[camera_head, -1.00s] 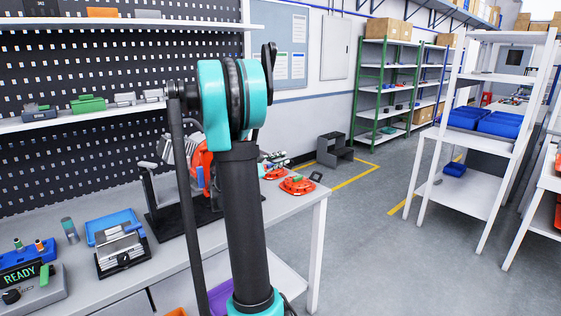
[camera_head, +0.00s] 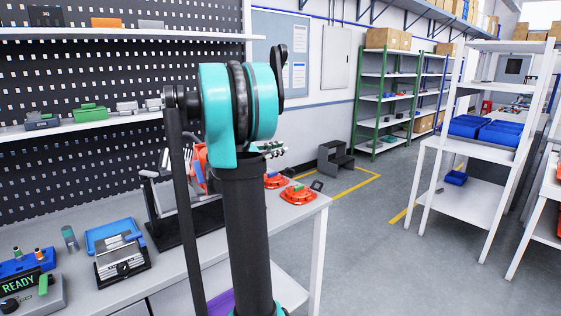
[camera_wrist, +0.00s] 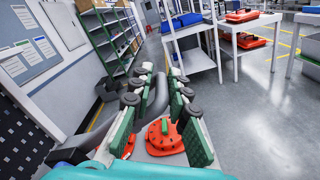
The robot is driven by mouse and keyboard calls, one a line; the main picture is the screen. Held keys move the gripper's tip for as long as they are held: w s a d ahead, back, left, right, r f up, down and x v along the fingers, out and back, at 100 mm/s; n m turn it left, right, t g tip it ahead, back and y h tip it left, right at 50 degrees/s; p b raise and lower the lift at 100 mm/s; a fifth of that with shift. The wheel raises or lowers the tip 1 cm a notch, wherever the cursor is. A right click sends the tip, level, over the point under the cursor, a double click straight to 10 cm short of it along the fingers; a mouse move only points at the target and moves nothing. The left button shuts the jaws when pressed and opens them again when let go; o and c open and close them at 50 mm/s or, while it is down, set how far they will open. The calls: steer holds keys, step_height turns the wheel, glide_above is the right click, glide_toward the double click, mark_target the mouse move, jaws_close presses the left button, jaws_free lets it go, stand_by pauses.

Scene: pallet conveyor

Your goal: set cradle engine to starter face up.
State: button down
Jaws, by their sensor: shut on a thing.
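The orange engine (camera_head: 201,157) sits in a black cradle (camera_head: 176,232) on the bench, mostly hidden behind my arm in the head view. A grey arm of the cradle stands up at its left. In the wrist view, my gripper (camera_wrist: 158,88) has green-padded fingers on either side of a dark grey curved piece (camera_wrist: 153,101), which I cannot identify. An orange starter cover (camera_wrist: 165,137) shows below the fingers; it also lies near the bench's right end in the head view (camera_head: 298,194). The engine's starter face is not visible.
A second orange cover (camera_head: 275,181) lies beside the first. A blue tray (camera_head: 114,234), a grey fixture (camera_head: 123,263) and a READY box (camera_head: 25,285) stand at the left. A dark step stool (camera_head: 336,158) stands beyond the bench.

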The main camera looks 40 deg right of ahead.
steer(key=w+r+n, duration=0.2)
steer(key=w+r, duration=0.1)
steer(key=w+r+n, duration=0.3)
steer(key=shift+a+r+n, duration=0.15)
steer(key=shift+r+n, duration=0.15)
steer(key=shift+r, duration=0.1)
steer(key=w+r+n, duration=0.3)
steer(key=w+n, duration=0.3)
steer(key=w, duration=0.4)
steer(key=shift+w+a, duration=0.15)
steer(key=shift+a, duration=0.3)
steer(key=c, duration=1.7)
jaws_free()
steer(key=shift+w, duration=0.15)
steer(key=shift+o, duration=0.6)
